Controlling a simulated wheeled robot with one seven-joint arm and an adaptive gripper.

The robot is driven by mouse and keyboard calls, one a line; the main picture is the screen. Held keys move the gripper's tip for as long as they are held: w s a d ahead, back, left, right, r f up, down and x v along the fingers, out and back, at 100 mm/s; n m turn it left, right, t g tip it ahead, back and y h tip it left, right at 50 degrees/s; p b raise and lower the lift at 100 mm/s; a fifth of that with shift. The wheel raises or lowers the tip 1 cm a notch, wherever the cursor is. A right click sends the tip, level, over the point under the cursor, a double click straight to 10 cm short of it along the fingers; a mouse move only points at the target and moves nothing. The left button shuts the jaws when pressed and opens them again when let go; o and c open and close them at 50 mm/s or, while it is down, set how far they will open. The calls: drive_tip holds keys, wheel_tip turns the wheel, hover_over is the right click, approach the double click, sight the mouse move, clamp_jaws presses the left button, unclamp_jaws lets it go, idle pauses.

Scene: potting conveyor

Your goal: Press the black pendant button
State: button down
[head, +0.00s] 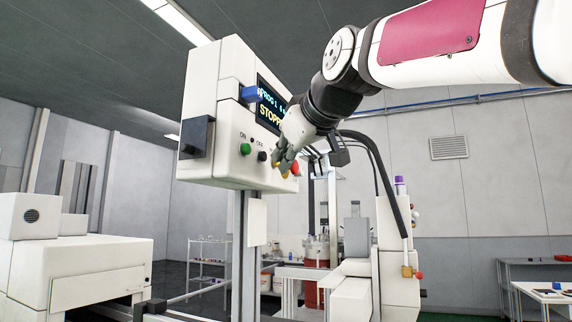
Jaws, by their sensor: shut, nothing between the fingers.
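The black pendant button (262,156) is a small dark knob on the lower front of a white control box (212,110). A green button (245,149) sits to its left. A red button (295,169) to its right is partly hidden behind my gripper. My gripper (279,168) is shut and empty, in front of the panel just right of the black button. I see a small gap between them in the picture; the depth between fingertips and panel is hard to tell. A screen (269,108) above reads "STOPP", its right part covered by my gripper.
A blue part (250,94) sticks out beside the screen. A dark box (196,137) is on the control box's left side. A post (245,240) holds the control box up. White machinery (75,265) stands at lower left; a machine with a black hose (385,180) stands behind.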

drive_tip(key=shift+a, duration=0.1)
drive_tip(key=shift+w+a, duration=0.15)
drive_tip(key=shift+a, duration=0.15)
drive_tip(key=shift+w+a+p, duration=0.15)
drive_tip(key=shift+a+p, duration=0.3)
idle(0.8)
drive_tip(key=shift+d, duration=0.15)
drive_tip(key=shift+s+d+b, duration=0.3)
drive_tip(key=shift+d+b, duration=0.25)
drive_tip(key=shift+d, duration=0.15)
drive_tip(key=shift+s+d+b, duration=0.3)
drive_tip(key=shift+d+b, duration=0.1)
drive_tip(key=shift+d, duration=0.4)
drive_tip(key=shift+s+d+b, duration=0.25)
drive_tip(key=shift+d+b, duration=0.15)
drive_tip(key=shift+d, duration=0.35)
drive_tip(key=shift+s+d+b, duration=0.3)
drive_tip(key=shift+d+b, duration=0.1)
drive_tip(key=shift+d, duration=0.4)
